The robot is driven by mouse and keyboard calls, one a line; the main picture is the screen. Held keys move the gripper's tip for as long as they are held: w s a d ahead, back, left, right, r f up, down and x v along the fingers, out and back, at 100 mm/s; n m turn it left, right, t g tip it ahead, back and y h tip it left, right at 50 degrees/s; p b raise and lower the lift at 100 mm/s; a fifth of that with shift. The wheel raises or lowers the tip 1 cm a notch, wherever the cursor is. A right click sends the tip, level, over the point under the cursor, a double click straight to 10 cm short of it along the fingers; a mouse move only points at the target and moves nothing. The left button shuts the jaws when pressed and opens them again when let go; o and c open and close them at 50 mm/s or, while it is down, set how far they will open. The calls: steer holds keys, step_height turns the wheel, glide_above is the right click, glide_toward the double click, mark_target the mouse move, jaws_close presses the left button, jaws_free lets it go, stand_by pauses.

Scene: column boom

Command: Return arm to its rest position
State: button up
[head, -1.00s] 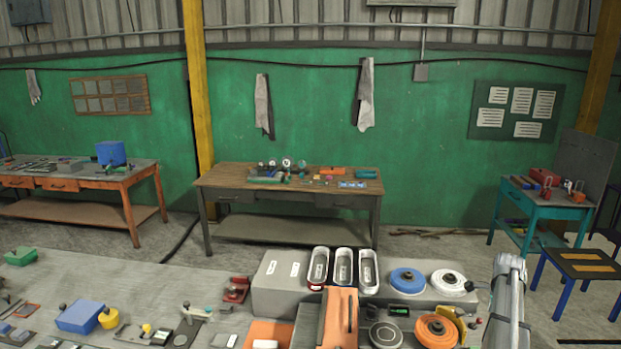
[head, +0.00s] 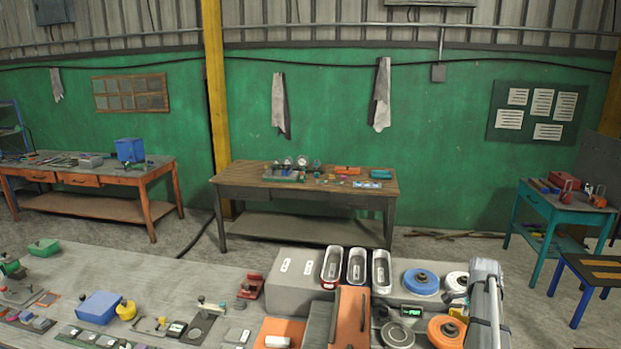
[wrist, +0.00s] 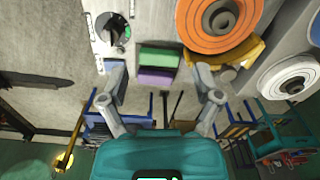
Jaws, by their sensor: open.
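My gripper (wrist: 158,74) shows in the wrist view with its two grey fingers spread apart and nothing between them. Beyond the fingertips are a green block (wrist: 160,57) and a purple block (wrist: 155,76); whether the fingers touch anything is not clear, but they look apart from both. In the head view my grey arm stands upright at the right of the bench, and my gripper does not show there.
The workbench (head: 215,268) fills the front. Near my arm are an orange roll (head: 446,331), a blue roll (head: 421,281) and a white roll (head: 456,281), partly hidden by the arm. Three narrow trays (head: 356,266) stand left of them. A teal table (head: 560,200) is farther right.

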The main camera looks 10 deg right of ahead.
steer(key=s+a+n, duration=0.3)
steer(key=a+n, duration=0.7)
steer(key=a, duration=1.1)
steer(key=s+a+n, duration=0.4)
steer(key=a+n, duration=0.5)
steer(key=a, duration=1.1)
step_height(320, 180, down, 17)
steer(key=s+b, duration=0.2)
steer(key=b, duration=1.5)
steer(key=shift+s, duration=0.25)
steer(key=c, duration=0.3)
steer(key=shift+c, duration=0.2)
steer(key=shift+d, duration=0.1)
